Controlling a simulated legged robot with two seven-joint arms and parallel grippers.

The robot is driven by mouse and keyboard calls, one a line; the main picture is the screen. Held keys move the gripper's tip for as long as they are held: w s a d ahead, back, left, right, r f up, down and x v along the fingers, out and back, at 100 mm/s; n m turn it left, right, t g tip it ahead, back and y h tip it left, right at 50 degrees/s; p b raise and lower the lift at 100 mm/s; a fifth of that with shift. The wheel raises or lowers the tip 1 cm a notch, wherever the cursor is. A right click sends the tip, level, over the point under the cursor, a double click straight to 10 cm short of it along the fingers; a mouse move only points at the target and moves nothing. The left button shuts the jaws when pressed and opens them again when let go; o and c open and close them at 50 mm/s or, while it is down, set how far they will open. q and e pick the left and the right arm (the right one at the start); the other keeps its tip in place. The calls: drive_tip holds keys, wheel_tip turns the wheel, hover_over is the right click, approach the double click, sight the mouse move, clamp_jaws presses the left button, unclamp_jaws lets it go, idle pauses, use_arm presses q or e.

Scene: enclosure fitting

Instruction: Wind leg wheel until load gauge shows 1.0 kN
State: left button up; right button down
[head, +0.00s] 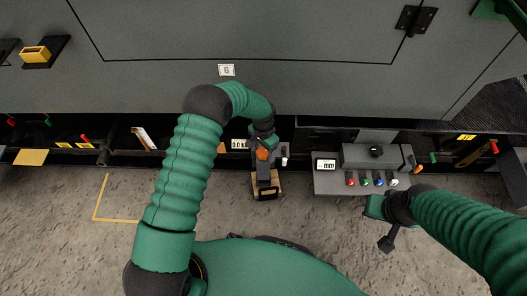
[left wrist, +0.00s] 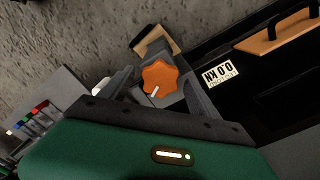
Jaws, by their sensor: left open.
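The orange lobed leg wheel (left wrist: 160,74) sits on top of a grey leg unit and has a white mark on it. It also shows in the head view (head: 263,154), partly covered by my gripper. My left gripper (left wrist: 157,84) is open, with one finger on each side of the wheel; I cannot tell whether they touch it. In the head view my left gripper (head: 264,144) points down over the leg.
A grey control panel (head: 328,187) with several coloured knobs and an "mm" display stands right of the leg. My right gripper (head: 384,222) hangs below that panel, its jaws unclear. The cabinet wall (head: 150,85) rises behind.

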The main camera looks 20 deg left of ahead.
use_arm(q)
drive_tip(key=c, duration=1.4)
drive_tip(key=shift+o, duration=0.2)
drive_tip(key=shift+r, duration=0.1)
drive_tip(key=shift+m+p, duration=0.55)
drive_tip(key=shift+m, duration=0.05)
drive_tip(key=shift+r+m+p, duration=0.1)
drive_tip(key=shift+m+p, duration=0.55)
drive_tip(key=shift+m, duration=0.45)
drive_tip(key=shift+m+p, duration=0.75)
drive_tip(key=shift+m, duration=1.45)
